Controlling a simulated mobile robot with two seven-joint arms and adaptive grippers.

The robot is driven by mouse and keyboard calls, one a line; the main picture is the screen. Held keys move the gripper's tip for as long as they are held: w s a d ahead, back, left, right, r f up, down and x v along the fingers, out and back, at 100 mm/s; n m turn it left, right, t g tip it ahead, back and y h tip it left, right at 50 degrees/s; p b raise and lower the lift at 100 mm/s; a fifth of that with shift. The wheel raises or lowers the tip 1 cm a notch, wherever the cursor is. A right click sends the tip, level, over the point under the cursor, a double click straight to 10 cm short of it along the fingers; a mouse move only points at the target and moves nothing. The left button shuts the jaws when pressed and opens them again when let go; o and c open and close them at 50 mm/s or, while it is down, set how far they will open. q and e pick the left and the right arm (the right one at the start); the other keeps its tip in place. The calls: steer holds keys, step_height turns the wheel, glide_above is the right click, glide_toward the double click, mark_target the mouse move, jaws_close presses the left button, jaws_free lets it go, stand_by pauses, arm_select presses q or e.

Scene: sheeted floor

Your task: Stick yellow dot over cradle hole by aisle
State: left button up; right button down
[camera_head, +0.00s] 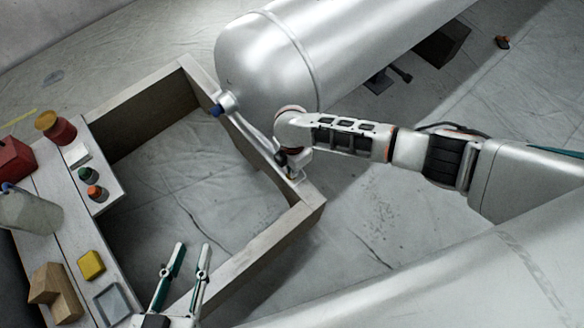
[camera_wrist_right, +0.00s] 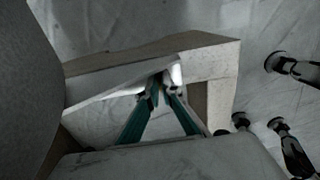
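I cannot make out a yellow dot or a cradle hole in either view. My left gripper (camera_head: 188,247) is open and empty over the frame's near side.
A plank bench at left bears a yellow block (camera_head: 91,265), a grey tray (camera_head: 111,301), wooden blocks (camera_head: 55,292), a grey bottle (camera_head: 30,210), a red box (camera_head: 12,157), a lidded jar (camera_head: 56,128) and a white pad (camera_head: 77,154). The sheeted floor inside the frame is clear.

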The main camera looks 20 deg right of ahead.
steer(key=shift+f, duration=0.1)
steer(key=c, duration=2.2)
jaws_free()
step_height(320, 180, up, 12)
steer(key=shift+r, duration=0.1)
